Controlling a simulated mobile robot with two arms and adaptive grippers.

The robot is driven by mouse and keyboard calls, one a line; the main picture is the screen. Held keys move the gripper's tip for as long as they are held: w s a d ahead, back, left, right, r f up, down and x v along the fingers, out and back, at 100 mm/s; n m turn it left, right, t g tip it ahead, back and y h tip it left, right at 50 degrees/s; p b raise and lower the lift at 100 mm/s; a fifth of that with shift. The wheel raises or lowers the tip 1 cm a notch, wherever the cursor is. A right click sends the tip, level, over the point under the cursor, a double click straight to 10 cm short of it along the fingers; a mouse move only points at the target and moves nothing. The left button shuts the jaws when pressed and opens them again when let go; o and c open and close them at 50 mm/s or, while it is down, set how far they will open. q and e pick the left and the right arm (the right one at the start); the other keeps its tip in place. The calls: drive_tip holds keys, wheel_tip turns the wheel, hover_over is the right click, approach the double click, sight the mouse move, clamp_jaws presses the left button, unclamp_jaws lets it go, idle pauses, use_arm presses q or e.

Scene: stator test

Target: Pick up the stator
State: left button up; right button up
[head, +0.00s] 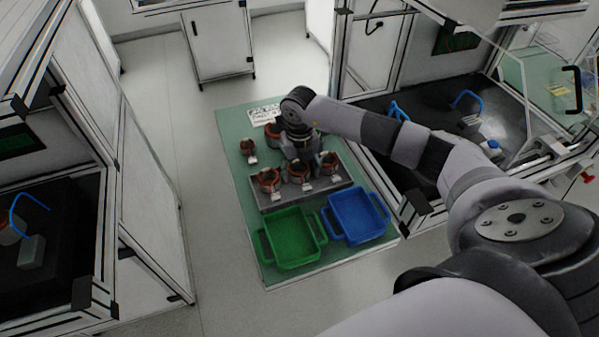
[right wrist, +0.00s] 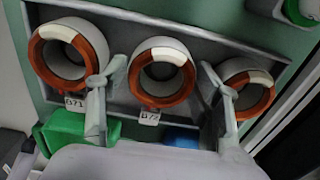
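Three stators, with copper-orange rings and pale outer shells, stand in a row on a grey tray (head: 262,204). They are the left stator (head: 269,181), the middle stator (head: 299,175) and the right stator (head: 329,164). My right gripper (head: 299,156) is over the tray, pointing down near the middle stator. In the right wrist view it is open, with one finger on each side of the middle stator (right wrist: 161,98). The left stator (right wrist: 75,87) and right stator (right wrist: 250,98) lie outside the fingers. Contact cannot be told. My left gripper is not in view.
Another stator (head: 248,149) stands on the green table (head: 235,120) behind the tray, and one more (head: 271,131) is partly hidden by my arm. A green bin (head: 291,238) and a blue bin (head: 359,216) stand in front. Framed test cabinets flank the table.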

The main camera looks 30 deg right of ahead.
drive_tip(key=shift+r, duration=0.1)
drive_tip(key=c, duration=1.1)
drive_tip(key=shift+w+r, duration=0.1)
